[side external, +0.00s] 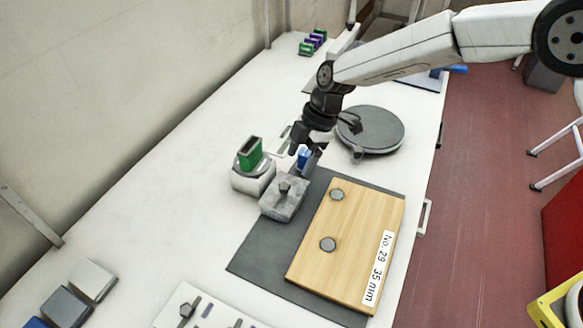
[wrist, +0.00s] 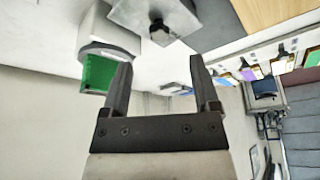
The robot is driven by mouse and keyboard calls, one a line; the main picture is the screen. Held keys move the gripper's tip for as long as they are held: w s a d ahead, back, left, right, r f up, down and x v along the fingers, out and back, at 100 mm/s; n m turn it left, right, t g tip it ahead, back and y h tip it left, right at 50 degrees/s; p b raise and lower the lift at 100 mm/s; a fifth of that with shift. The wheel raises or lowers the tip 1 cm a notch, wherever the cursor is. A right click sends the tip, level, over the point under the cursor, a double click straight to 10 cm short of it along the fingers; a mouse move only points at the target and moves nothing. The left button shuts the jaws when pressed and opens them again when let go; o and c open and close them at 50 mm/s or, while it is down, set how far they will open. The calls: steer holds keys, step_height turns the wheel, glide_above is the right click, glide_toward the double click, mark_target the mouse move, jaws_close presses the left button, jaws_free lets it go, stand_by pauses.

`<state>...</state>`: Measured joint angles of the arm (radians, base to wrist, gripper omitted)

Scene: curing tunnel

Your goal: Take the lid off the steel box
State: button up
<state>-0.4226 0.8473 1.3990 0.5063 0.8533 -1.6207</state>
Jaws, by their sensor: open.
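The steel box (side external: 283,206) is a small grey block-like box on the white table, at the left edge of the dark mat. Its lid bears a dark knob (side external: 284,187) on top. In the wrist view, the lid (wrist: 180,16) and its knob (wrist: 158,32) show at the top, beyond my fingertips. My gripper (side external: 305,152) is open and is above and behind the box in the side view, apart from the knob. In the wrist view, nothing is between my fingers (wrist: 159,62).
A white holder (side external: 252,180) with a green block (side external: 250,153) stands close left of the box. A wooden board (side external: 350,240) with two grey discs lies on the mat (side external: 262,252) to the right. A round grey plate (side external: 372,128) lies behind. The table's left middle is clear.

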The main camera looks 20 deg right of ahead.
mark_target(286, 185)
steer(key=shift+a, duration=0.15)
steer(key=shift+f, duration=0.15)
steer(key=shift+x, duration=1.2)
steer(key=shift+a+f, duration=0.1)
steer(key=shift+x, duration=2.45)
steer(key=shift+w+a, duration=0.1)
jaws_close()
